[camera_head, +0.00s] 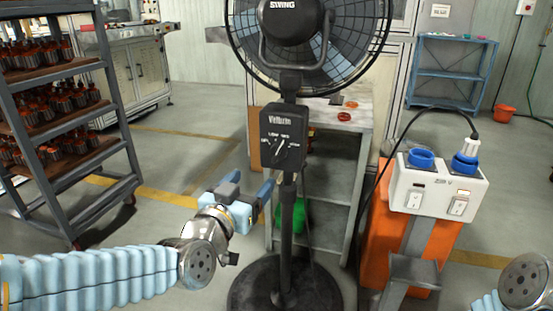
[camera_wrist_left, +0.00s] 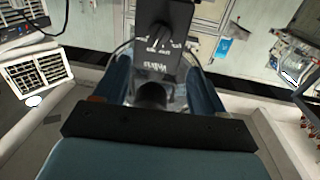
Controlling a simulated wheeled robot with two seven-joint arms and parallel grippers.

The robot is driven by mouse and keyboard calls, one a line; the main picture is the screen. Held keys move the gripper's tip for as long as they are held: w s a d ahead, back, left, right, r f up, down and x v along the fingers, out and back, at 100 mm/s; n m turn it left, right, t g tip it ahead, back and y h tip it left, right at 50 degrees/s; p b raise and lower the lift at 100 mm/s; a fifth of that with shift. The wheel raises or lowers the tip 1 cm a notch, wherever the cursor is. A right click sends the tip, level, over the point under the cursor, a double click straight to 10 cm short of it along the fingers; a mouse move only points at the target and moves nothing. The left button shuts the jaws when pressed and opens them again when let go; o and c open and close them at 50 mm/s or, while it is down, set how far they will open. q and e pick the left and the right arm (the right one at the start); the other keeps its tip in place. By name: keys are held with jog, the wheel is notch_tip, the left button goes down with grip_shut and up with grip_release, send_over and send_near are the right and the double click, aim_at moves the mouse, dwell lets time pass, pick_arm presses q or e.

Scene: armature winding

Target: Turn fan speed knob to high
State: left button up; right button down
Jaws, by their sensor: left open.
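The fan's black control box (camera_head: 283,137) sits on the pole below the fan head. Its speed knob (camera_head: 280,148) shows a white pointer slanting up and right, seemingly toward the upper-right label; the small labels are hard to read. My left gripper (camera_head: 248,188) is open and empty, below and left of the box, apart from the knob. In the left wrist view, the control box (camera_wrist_left: 166,38) appears upside down beyond the open fingers of my left gripper (camera_wrist_left: 160,85). My right gripper is out of view; only part of that arm shows at lower right.
The fan pole (camera_head: 286,230) stands on a round black base (camera_head: 285,290). A white socket box (camera_head: 437,188) with blue sockets is at right. A shelf rack (camera_head: 62,110) stands at left. A grey table (camera_head: 340,115) is behind the fan.

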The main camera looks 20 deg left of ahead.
aim_at(275, 156)
pick_arm(q)
jog(key=w, duration=0.4)
jog(key=w+d+p, duration=0.1)
jog(key=w, duration=0.7)
jog(key=shift+w+d+f+p, duration=0.1)
jog(key=shift+w+d+p, duration=0.2)
jog(key=shift+w+p, duration=0.05)
jog(key=c, duration=1)
jog(key=shift+c, duration=0.2)
